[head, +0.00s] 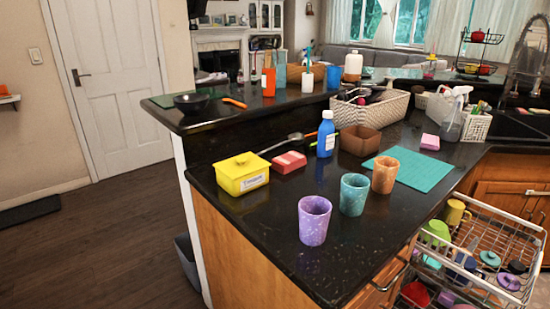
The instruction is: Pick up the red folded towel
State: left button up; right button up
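A small red-pink folded block (289,162), which looks like the red folded towel, lies flat on the black counter. It is just right of a yellow lidded box (242,173) and left of a blue bottle (326,134). A grey-handled utensil lies close behind it. Nothing covers it. Neither of my grippers shows in the head view.
Purple (314,221), teal (353,194) and orange (384,175) cups stand in front, near a green mat (408,168). A brown box (360,140) is behind. A pulled-out dish rack (490,250) juts out at right. The front left counter is clear.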

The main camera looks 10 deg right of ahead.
aim_at(286, 163)
jog(key=i+j, duration=0.6)
jog(key=i+j+z, duration=0.25)
jog(key=j+z, duration=0.35)
jog(key=z, duration=1.15)
jog(key=i+j, duration=0.05)
